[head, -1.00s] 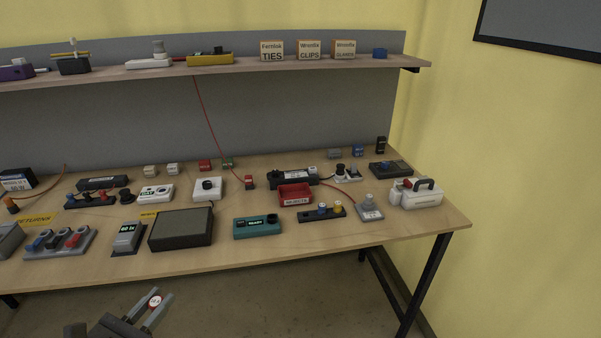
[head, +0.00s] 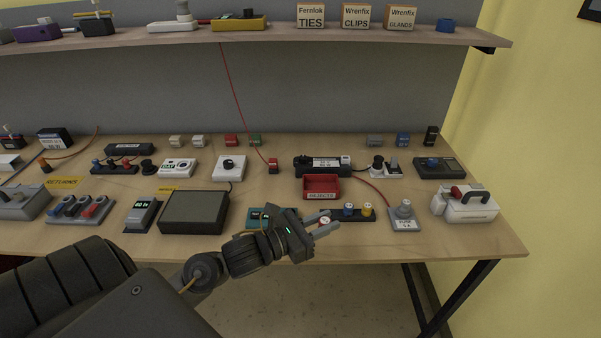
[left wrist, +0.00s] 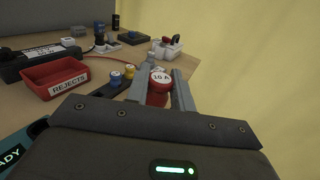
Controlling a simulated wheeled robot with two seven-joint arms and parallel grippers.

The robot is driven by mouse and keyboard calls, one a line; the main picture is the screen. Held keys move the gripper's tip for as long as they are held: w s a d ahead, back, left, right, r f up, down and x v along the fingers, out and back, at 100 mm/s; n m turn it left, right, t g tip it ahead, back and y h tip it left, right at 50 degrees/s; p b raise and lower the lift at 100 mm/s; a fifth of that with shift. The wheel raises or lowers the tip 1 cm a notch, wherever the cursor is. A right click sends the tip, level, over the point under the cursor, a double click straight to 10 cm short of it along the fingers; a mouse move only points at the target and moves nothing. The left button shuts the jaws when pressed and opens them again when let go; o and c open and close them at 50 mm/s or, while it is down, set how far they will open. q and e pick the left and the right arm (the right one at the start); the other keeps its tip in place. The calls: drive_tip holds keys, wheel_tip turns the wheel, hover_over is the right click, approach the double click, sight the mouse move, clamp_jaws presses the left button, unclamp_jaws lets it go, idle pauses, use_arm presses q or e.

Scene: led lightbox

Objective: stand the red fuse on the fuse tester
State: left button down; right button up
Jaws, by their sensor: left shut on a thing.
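My left gripper (head: 322,225) is shut on the red fuse (head: 325,220), over the front edge of the bench. In the left wrist view the red fuse (left wrist: 157,99) sits between the fingers, its white "10 A" cap facing the camera. A teal box (head: 257,214), which seems to be the fuse tester, lies behind and left of the fingers. My gripper and wrist hide much of it; its "READY" display shows at the lower left of the left wrist view (left wrist: 14,154). My right gripper is not in view.
A dark rack (head: 338,217) with blue and yellow fuses lies just behind the fingers. A red REJECTS bin (head: 321,195) stands behind it. A grey block with a knob (head: 404,224) and a white case (head: 468,208) are to the right. A dark screen box (head: 194,213) is left.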

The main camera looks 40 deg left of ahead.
use_arm(q)
drive_tip(key=w+a+r+n+y+p, duration=0.1)
drive_tip(key=w+a+y+p, duration=0.1)
drive_tip(key=a, duration=0.5)
drive_tip(key=w+a+r+n+t+y+p, duration=0.1)
drive_tip(key=w+a+n+y+p, duration=0.1)
drive_tip(key=a, duration=0.5)
drive_tip(key=shift+w+a+r+y, duration=0.15)
drive_tip(key=shift+w+r+y, duration=0.15)
drive_tip(key=shift+w+y, duration=0.2)
wheel_tip(320, 180, down, 8)
drive_tip(key=b, duration=0.7)
drive_tip(key=shift+b, duration=0.4)
drive_tip(key=shift+r, duration=0.1)
drive_tip(key=shift+f+b, duration=0.2)
drive_tip(key=shift+b, duration=0.2)
